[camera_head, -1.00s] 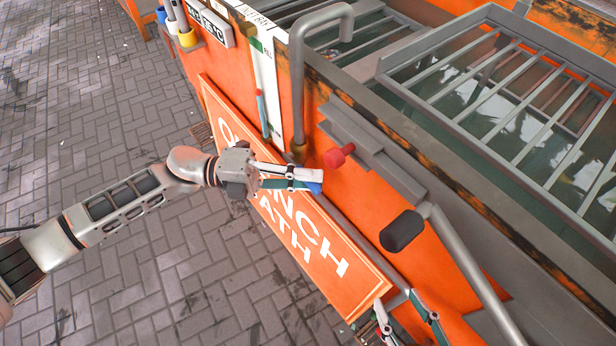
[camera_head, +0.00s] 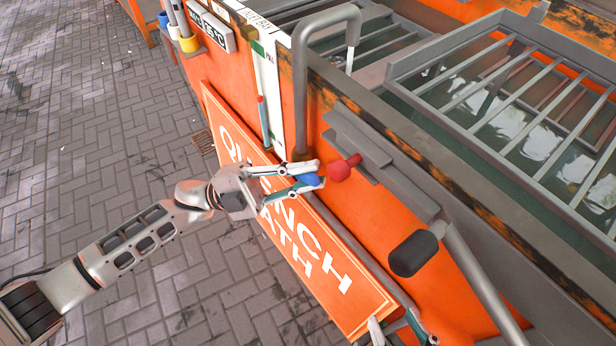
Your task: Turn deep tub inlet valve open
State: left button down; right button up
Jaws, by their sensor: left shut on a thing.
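A blue knob (camera_head: 312,180) sits low on the orange tank front, just left of a red knob (camera_head: 340,171) on a short stem. Neither knob carries a label I can read. My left gripper (camera_head: 308,173) reaches in from the left, its two fingers on either side of the blue knob and closed on it. The fingers hide part of the knob and whatever it mounts on. My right gripper (camera_head: 399,332) shows only partly at the bottom edge, its fingers apart with nothing visible between them.
An orange "QUENCH BATH" sign panel (camera_head: 345,300) runs below the knobs. A grey bent pipe (camera_head: 300,100) stands above left, and a black-gripped lever (camera_head: 415,253) sticks out at lower right. A barred grate (camera_head: 500,110) lies over water behind. Paved floor is open at left.

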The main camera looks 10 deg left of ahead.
pick_arm(q)
jog(key=shift+r, duration=0.15)
dwell(0.3)
jog(key=c, duration=2)
grip_release()
jog(key=shift+o, duration=0.2)
jog(key=shift+a, duration=0.15)
jog(key=v, duration=1.1)
jog(key=shift+a+f, duration=0.3)
